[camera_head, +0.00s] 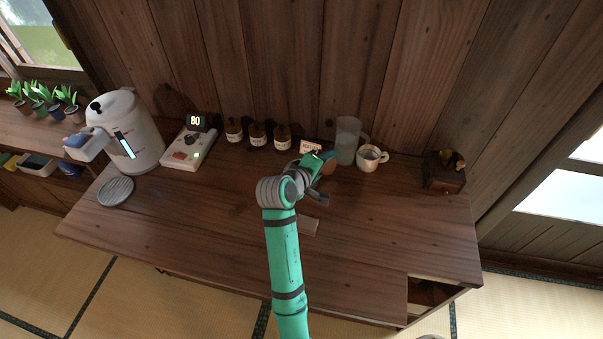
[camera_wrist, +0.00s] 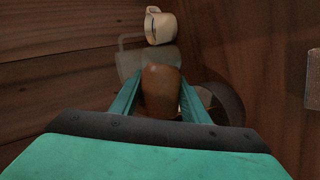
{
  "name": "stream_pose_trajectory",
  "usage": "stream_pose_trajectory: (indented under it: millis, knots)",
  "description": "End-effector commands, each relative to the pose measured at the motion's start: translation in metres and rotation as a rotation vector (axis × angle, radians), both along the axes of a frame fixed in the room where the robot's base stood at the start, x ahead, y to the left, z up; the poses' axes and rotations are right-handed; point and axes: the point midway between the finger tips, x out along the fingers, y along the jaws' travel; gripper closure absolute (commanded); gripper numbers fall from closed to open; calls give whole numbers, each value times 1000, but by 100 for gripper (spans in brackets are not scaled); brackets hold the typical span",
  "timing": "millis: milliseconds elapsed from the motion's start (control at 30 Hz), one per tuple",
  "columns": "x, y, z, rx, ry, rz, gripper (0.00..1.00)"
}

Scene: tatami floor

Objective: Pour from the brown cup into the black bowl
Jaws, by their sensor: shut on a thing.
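My gripper (camera_head: 322,168) is above the back middle of the wooden table, beside the glass pitcher. In the wrist view my gripper (camera_wrist: 162,108) has its two teal fingers shut on the brown cup (camera_wrist: 162,82), one on each side. The brown cup (camera_head: 328,167) shows only partly in the head view, behind my gripper. I cannot tell its tilt for sure or see its contents. A dark round vessel, probably the black bowl (camera_wrist: 228,102), shows just right of the fingers in the wrist view, partly covered by them. In the head view my arm makes the bowl hard to make out.
The pitcher (camera_head: 347,140) and a white cup (camera_head: 371,157) stand close by at the back. Several brown jars, a scale (camera_head: 185,155) and a white kettle (camera_head: 130,130) stand left. A dark wooden box (camera_head: 443,176) stands right.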

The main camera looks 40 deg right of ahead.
Motion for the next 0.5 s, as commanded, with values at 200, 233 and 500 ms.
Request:
stream_pose_trajectory:
  millis: [200, 233, 500]
  knots:
    - [0, 0, 2, -13, 19, -1, 84]
    - [0, 0, 2, -15, 22, 0, 84]
    - [3, 2, 3, -32, 48, 1, 84]
